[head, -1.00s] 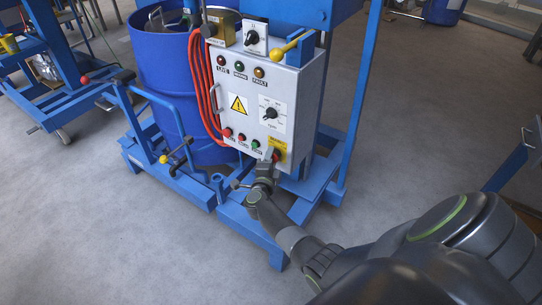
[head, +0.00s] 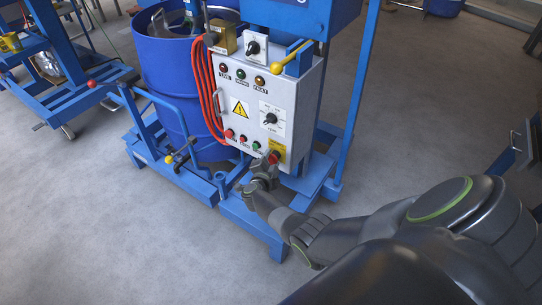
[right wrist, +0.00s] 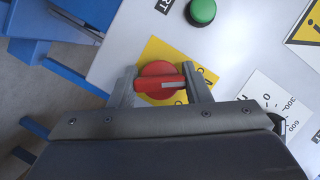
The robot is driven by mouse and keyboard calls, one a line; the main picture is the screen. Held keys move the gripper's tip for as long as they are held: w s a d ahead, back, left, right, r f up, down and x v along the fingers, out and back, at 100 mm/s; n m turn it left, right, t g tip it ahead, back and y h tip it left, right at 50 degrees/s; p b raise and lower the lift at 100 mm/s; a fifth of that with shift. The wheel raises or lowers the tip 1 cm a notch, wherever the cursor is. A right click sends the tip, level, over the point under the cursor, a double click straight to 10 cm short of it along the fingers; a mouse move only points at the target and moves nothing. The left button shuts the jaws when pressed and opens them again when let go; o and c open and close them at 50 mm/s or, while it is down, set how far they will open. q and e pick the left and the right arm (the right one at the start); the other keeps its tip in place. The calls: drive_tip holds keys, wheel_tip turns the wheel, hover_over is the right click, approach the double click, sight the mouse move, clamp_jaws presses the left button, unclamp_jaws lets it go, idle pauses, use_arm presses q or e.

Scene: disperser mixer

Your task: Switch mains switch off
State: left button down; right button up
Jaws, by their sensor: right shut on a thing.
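The mains switch (head: 275,156) is a red rotary knob on a yellow plate, low at the right of the grey control panel (head: 303,98). In the right wrist view the red knob (right wrist: 160,82) has a raised bar with a pale stripe. The bar lies across the picture, at an angle to the edges of the yellow plate (right wrist: 205,73). My right gripper (head: 270,164) is at the switch; its two fingers (right wrist: 161,88) stand at the two ends of the bar, shut on it. The plate's lettering is mostly hidden. My left gripper is out of view.
A green button (right wrist: 202,12) sits close to the switch. Above are a dial (head: 270,118), a warning sign (head: 239,107) and indicator lamps. Red cables (head: 205,90) hang at the panel's left, beside a blue drum (head: 165,60). A blue frame (head: 255,225) runs below.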

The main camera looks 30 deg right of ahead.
drive_tip(key=shift+w+r+n+g+p, duration=0.1)
drive_tip(key=shift+n+g+p, duration=0.3)
drive_tip(key=shift+n+p, duration=0.25)
drive_tip(key=o, duration=1)
